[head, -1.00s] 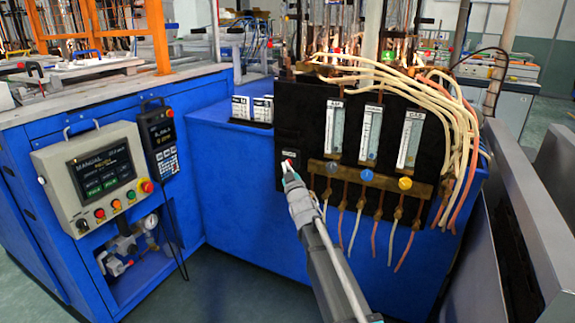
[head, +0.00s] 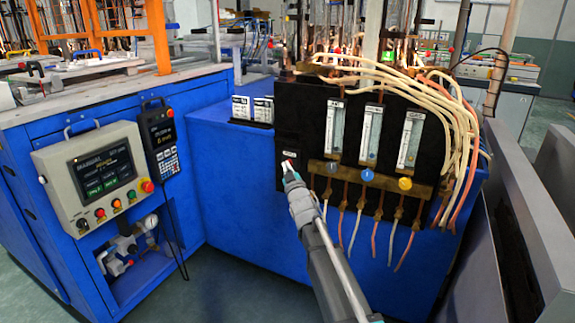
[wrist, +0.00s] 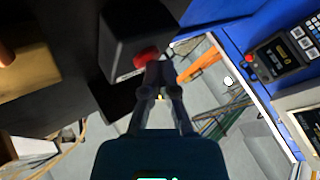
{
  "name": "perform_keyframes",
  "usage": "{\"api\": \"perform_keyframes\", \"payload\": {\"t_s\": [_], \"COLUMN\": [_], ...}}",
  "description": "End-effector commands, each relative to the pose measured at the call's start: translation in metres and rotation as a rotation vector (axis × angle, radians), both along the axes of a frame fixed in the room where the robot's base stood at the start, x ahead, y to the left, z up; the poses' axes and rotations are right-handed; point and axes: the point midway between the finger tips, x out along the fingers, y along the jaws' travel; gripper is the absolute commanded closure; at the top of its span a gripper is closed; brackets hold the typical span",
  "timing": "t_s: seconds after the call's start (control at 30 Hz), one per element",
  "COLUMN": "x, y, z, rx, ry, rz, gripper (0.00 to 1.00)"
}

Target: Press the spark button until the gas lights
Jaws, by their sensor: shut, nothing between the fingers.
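The spark button is a red cap (wrist: 146,57) on a dark box in the wrist view. In the head view, the small button box (head: 287,148) is on the left part of the black gas panel (head: 311,100), and my fingertips partly cover the button. My gripper (head: 289,170) is shut and empty, its tips at the button. In the wrist view, the closed fingertips (wrist: 158,74) overlap the lower right edge of the red cap. I cannot tell whether they touch it or how far it is pressed. Orange glints show above the panel; I cannot tell whether any is a flame.
Right of the button are flowmeters (head: 335,127), a brass bar (head: 345,176) with blue and yellow knobs, and hanging hoses (head: 355,229). A control box (head: 97,172) and a handheld pendant (head: 160,138) are on the left. A grey metal guard (head: 520,225) stands at right.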

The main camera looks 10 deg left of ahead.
Motion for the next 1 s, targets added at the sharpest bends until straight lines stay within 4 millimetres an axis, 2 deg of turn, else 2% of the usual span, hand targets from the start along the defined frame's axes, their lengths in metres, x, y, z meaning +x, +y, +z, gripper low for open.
{"api": "perform_keyframes", "payload": {"t_s": [0.03,0.07,0.5,1.0], "x": [0.01,0.009,-0.01,-0.017], "y": [-0.001,-0.001,0.004,0.005], "z": [0.002,0.002,0.001,0.0], "rx": [-0.01,-0.01,-0.007,-0.005], "ry": [-0.015,-0.015,-0.011,-0.006], "rz": [-0.007,-0.007,-0.005,-0.002], "gripper": [1.0,1.0,1.0,1.0]}}
